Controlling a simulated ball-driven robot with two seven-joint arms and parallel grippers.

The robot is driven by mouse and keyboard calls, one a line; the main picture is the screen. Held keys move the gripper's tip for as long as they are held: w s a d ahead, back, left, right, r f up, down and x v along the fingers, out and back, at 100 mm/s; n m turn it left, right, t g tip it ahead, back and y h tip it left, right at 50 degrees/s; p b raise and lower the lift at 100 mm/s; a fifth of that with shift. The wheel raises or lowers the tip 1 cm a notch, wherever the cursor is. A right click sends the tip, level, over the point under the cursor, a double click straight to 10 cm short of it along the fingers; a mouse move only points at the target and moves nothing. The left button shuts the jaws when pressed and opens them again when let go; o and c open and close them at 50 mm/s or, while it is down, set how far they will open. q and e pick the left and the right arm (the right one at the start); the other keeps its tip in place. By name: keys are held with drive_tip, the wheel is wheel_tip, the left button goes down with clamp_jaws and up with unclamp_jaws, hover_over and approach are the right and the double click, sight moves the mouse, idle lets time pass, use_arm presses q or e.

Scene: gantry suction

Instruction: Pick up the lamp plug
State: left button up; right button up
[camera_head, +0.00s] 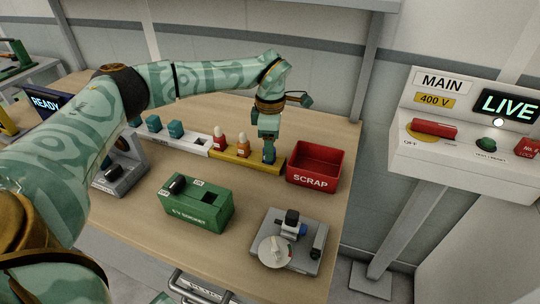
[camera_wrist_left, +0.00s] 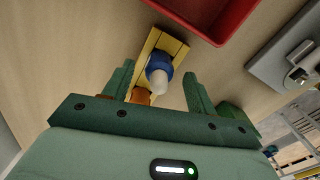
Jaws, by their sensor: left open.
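My left gripper (camera_head: 269,150) points down over the right end of the yellow rack (camera_head: 220,158). In the left wrist view my open fingers (camera_wrist_left: 158,86) stand on either side of a blue plug (camera_wrist_left: 158,64) with a white rounded tip, with a gap showing at each side. In the head view the gripper mostly hides this plug. A red plug (camera_head: 219,142) and an orange plug (camera_head: 243,149) with pale tips stand in the same rack, to the left. No label shows which is the lamp plug. My right gripper is not in view.
The red SCRAP bin (camera_head: 314,178) stands close right of the rack. A green box (camera_head: 196,207) and a grey fixture (camera_head: 302,256) are nearer. A white rack (camera_head: 185,141) with teal pieces (camera_head: 176,129) adjoins at left. The MAIN panel (camera_head: 440,112) reads LIVE at right.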

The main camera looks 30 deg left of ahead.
use_arm(q)
wheel_tip(320, 180, down, 3)
drive_tip(key=shift+w+b, duration=0.1)
drive_tip(key=shift+b, duration=0.2)
drive_tip(key=shift+r, duration=0.15)
drive_tip(key=c, duration=1.1)
